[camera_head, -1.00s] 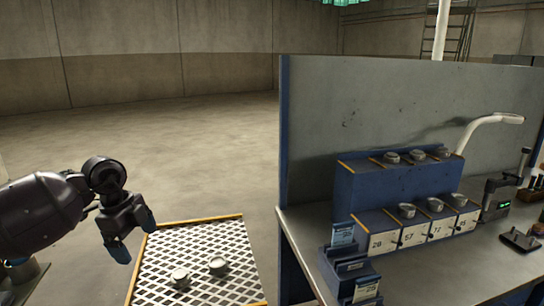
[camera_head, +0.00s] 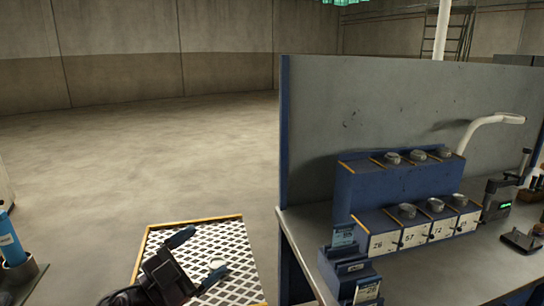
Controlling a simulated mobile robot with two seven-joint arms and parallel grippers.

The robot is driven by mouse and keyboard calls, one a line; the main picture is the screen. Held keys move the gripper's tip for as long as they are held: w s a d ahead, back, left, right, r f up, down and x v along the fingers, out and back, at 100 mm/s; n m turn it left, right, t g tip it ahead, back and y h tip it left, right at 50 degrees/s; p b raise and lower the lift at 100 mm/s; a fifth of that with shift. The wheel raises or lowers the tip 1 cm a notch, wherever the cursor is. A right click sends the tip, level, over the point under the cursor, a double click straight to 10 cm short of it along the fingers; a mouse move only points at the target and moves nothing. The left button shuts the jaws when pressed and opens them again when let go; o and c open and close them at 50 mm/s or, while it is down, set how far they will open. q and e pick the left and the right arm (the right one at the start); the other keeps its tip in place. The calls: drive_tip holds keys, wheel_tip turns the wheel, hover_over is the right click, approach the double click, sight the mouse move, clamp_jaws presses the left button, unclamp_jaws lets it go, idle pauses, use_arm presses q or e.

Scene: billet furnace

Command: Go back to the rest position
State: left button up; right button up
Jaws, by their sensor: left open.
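My left gripper (camera_head: 197,257) is open over the near left part of the mesh-topped tray (camera_head: 238,240). Its two blue-tipped fingers are spread apart, and I see nothing between them that is held. A second piece is hidden by the gripper. My right gripper is out of view.
A workbench (camera_head: 300,225) on the right carries a blue stepped rack (camera_head: 385,182) with several round metal pieces and numbered drawers. A blue card holder (camera_head: 347,277) stands in front. A blue cylinder (camera_head: 9,240) stands at far left. The floor behind the tray is clear.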

use_arm(q)
drive_tip(key=s+a+f+n+y, duration=0.4)
drive_tip(key=a+f+n+y, duration=0.25)
drive_tip(key=n+y, duration=0.2)
drive_tip(key=s+a+f+n+y, duration=0.4)
drive_tip(key=a+f+n+y, duration=0.25)
drive_tip(key=y, duration=0.35)
drive_tip(key=s+a+f+g+h, duration=0.1)
drive_tip(key=s+f+g, duration=0.4)
drive_tip(key=s, duration=0.5)
drive_tip(key=s+f+g, duration=0.5)
drive_tip(key=s, duration=0.4)
drive_tip(key=w+f+t+b, duration=0.3)
drive_tip(key=f+b, duration=0.2)
drive_tip(key=f, duration=0.5)
drive_tip(key=w+f+t+b, duration=0.3)
drive_tip(key=f+t+b, duration=0.1)
drive_tip(key=f, duration=0.7)
drive_tip(key=shift+f+h+b, duration=0.2)
drive_tip(key=shift+h+b, duration=0.25)
drive_tip(key=shift+b, duration=0.05)
drive_tip(key=shift+a, duration=0.1)
